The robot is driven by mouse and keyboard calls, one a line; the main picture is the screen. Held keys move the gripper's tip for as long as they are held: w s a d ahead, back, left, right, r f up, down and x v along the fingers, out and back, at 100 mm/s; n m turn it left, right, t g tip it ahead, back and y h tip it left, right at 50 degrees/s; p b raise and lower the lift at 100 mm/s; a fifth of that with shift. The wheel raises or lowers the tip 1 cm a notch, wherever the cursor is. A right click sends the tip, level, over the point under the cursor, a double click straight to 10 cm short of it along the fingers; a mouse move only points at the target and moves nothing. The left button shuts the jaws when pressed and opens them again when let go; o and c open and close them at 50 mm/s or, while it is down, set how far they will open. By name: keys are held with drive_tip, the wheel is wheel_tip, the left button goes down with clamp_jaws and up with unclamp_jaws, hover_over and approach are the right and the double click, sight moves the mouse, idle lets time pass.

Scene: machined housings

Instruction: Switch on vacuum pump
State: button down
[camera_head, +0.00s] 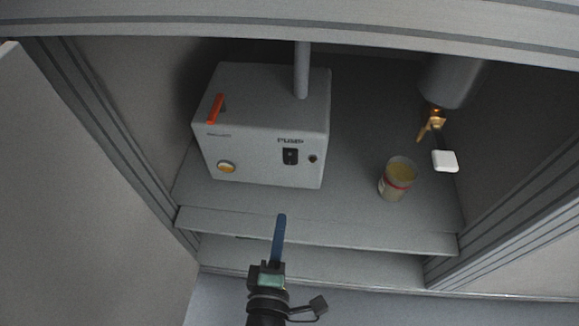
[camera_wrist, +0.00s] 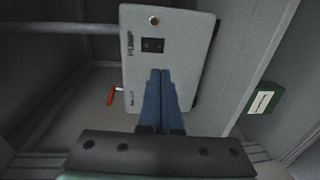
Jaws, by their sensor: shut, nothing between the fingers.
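The vacuum pump (camera_head: 262,125) is a grey-white box labelled PUMP, standing on the cabinet floor. Its front carries a black rocker switch (camera_head: 290,157), a small round fitting right of it, and a yellow round part at lower left. An orange-red lever (camera_head: 215,108) sits at the top left. In the wrist view the pump front (camera_wrist: 185,75) appears turned sideways, with the switch (camera_wrist: 152,45) beyond the fingertips. My gripper (camera_head: 281,218) has blue fingers, shut and empty, in front of the pump and below the switch; it also shows in the wrist view (camera_wrist: 160,72). The fingertips look apart from the switch.
A jar with a red band (camera_head: 397,180) stands right of the pump. A brass valve (camera_head: 432,122) with a white tag (camera_head: 445,161) hangs under a grey cylinder (camera_head: 450,80). A vertical pipe (camera_head: 301,70) rises from the pump. Cabinet side frames flank the opening.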

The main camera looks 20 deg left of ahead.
sight(291, 163)
drive_tip(key=b+x, duration=0.3)
drive_tip(key=x, duration=1.1)
drive_tip(key=shift+b, duration=0.4)
drive_tip(key=shift+f+b, duration=0.15)
drive_tip(key=shift+b, duration=0.15)
drive_tip(key=shift+w+f+b, duration=0.15)
drive_tip(key=shift+f+b, duration=0.05)
drive_tip(key=shift+b, duration=0.4)
drive_tip(key=shift+r, duration=0.25)
